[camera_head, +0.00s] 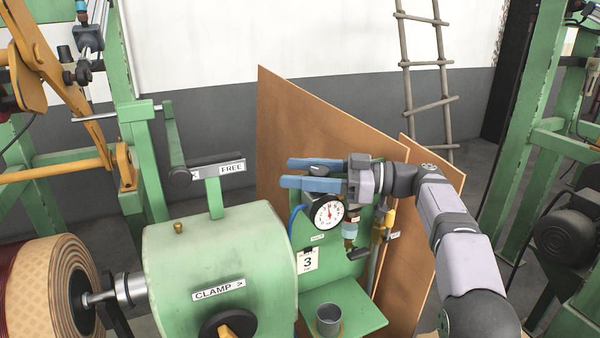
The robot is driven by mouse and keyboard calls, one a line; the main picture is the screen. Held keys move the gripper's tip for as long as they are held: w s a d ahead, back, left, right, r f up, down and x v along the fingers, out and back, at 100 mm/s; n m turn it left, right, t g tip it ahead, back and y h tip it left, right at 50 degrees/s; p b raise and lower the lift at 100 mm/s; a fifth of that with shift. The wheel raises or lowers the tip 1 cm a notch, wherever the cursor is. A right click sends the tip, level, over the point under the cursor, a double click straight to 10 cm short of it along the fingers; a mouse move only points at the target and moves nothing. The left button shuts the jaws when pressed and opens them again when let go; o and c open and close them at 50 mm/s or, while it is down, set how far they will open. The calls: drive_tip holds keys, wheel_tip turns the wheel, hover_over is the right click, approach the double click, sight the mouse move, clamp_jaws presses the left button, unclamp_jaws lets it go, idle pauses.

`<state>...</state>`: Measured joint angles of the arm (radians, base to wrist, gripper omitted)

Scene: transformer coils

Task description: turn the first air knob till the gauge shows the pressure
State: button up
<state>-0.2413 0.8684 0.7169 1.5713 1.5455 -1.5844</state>
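The round white gauge (328,212) faces the camera on the green panel, its needle pointing roughly upward; its figures are too small to read. A small dark knob (320,170) shows above the gauge, between the two blue fingers of my gripper (286,172). The fingers are apart and point left, one on each side of the knob in this view. I cannot tell whether they press on it. A card marked 3 (308,261) hangs below the gauge. My gripper hides part of the panel top.
A green machine housing (220,260) labelled CLAMP, with a FREE sign (232,168), stands to the left. A metal cup (329,319) sits on the green shelf (362,315). Brown boards (290,120) stand behind the panel. A yellow-and-blue fitting hangs right of the gauge.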

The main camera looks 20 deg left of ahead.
drive_tip(key=shift+w+d, duration=0.15)
drive_tip(key=shift+d, duration=0.4)
drive_tip(key=b+v, duration=0.2)
drive_tip(key=v, duration=0.4)
drive_tip(key=shift+r, duration=0.1)
